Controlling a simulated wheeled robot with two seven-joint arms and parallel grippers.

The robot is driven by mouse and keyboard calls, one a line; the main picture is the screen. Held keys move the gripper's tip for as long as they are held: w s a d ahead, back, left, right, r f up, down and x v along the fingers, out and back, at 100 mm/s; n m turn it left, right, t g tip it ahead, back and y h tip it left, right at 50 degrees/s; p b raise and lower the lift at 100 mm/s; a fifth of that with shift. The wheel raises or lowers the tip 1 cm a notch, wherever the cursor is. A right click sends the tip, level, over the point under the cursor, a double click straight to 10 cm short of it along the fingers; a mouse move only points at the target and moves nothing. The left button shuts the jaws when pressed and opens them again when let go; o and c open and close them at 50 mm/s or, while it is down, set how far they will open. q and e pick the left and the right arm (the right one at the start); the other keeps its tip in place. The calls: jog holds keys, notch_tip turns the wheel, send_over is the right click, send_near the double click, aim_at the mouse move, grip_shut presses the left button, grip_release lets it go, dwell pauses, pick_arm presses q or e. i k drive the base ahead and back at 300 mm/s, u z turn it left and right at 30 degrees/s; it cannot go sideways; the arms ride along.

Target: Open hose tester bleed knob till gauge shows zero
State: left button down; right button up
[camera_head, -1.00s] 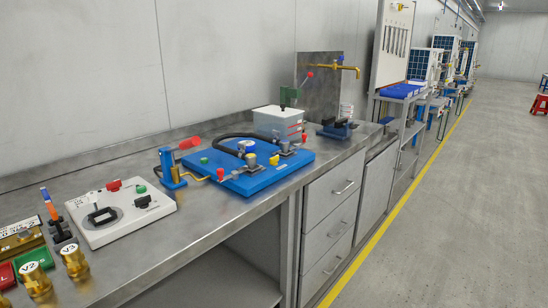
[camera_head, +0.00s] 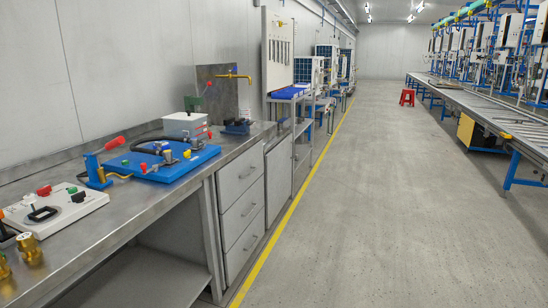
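The hose tester appears to be the blue plate (camera_head: 190,169) on the steel workbench at left, with a black hose (camera_head: 150,143), metal fittings and small coloured knobs on it. A blue hand pump (camera_head: 95,170) with a red-gripped lever (camera_head: 115,143) stands at its left end. A small yellow part (camera_head: 187,154) and a round white-faced part (camera_head: 167,155), perhaps the gauge, sit on the plate. They are too small to read, and I cannot tell which part is the bleed knob. Neither gripper shows in the head view.
The steel bench (camera_head: 125,215) with drawers (camera_head: 240,205) runs along the left wall. A white box with switches (camera_head: 52,207) and brass fittings (camera_head: 29,246) are nearer.

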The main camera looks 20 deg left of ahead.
aim_at(187, 155)
jog(key=z, duration=1.25)
jog(key=i, duration=0.25)
jog(key=u, duration=1.25)
jog(key=i, duration=2.2)
jog(key=u, duration=1.1)
